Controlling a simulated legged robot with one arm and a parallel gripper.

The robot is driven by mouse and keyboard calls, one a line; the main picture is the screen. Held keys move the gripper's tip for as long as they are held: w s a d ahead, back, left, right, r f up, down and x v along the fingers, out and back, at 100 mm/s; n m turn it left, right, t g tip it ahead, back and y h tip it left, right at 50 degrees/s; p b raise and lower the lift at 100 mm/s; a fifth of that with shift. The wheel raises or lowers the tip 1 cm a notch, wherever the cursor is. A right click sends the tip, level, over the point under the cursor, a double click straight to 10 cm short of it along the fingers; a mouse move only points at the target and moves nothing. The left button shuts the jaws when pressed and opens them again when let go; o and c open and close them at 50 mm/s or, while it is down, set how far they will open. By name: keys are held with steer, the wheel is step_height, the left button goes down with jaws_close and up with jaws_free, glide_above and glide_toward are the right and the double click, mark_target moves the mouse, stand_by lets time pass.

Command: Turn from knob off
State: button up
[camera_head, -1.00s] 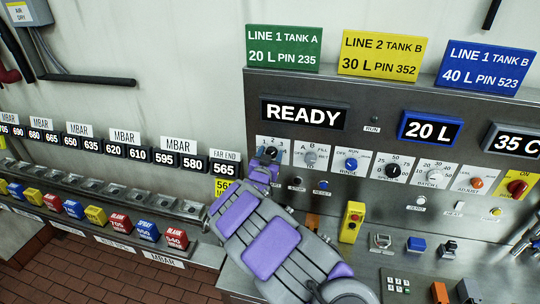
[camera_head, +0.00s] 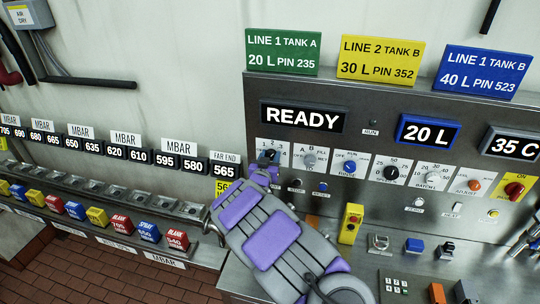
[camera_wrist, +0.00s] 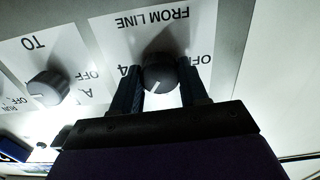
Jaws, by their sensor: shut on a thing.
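The FROM LINE knob (camera_wrist: 160,73) is a dark round knob with a white pointer line, on a white label plate; in the wrist view the plate appears upside down. My gripper (camera_wrist: 164,92) has its two dark fingers on either side of this knob and is shut on it. The pointer line slants toward the lower left in the wrist view, on the side of the "4" mark. In the head view the knob (camera_head: 268,156) shows at the panel's left end, partly behind my gripper (camera_head: 266,170).
The TO knob (camera_wrist: 47,88) sits close beside it. Blue, black, grey and orange knobs and a red PUMP-side switch (camera_head: 514,190) continue right along the panel. A yellow box with a red button (camera_head: 351,223) stands on the counter.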

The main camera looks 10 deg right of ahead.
steer(key=n+p, duration=0.3)
steer(key=n, duration=0.1)
steer(key=shift+a+r+n+p, duration=0.2)
steer(key=shift+n+p, duration=0.1)
steer(key=shift+p, duration=0.1)
steer(key=n+p, duration=0.2)
steer(key=n, duration=0.1)
steer(key=shift+n+p, duration=0.3)
steer(key=n+p, duration=0.2)
steer(key=n, duration=0.1)
steer(key=shift+w+f+n, duration=0.1)
steer(key=shift+n, duration=0.2)
steer(key=n+p, duration=0.1)
steer(key=n, duration=0.2)
steer(key=shift+n+p, duration=0.3)
steer(key=shift+p, duration=0.1)
steer(key=n+p, duration=0.1)
steer(key=n, duration=0.2)
steer(key=n+p, duration=0.1)
steer(key=n, duration=0.2)
steer(key=f+n, duration=0.1)
steer(key=n, duration=0.3)
steer(key=shift+p, duration=0.4)
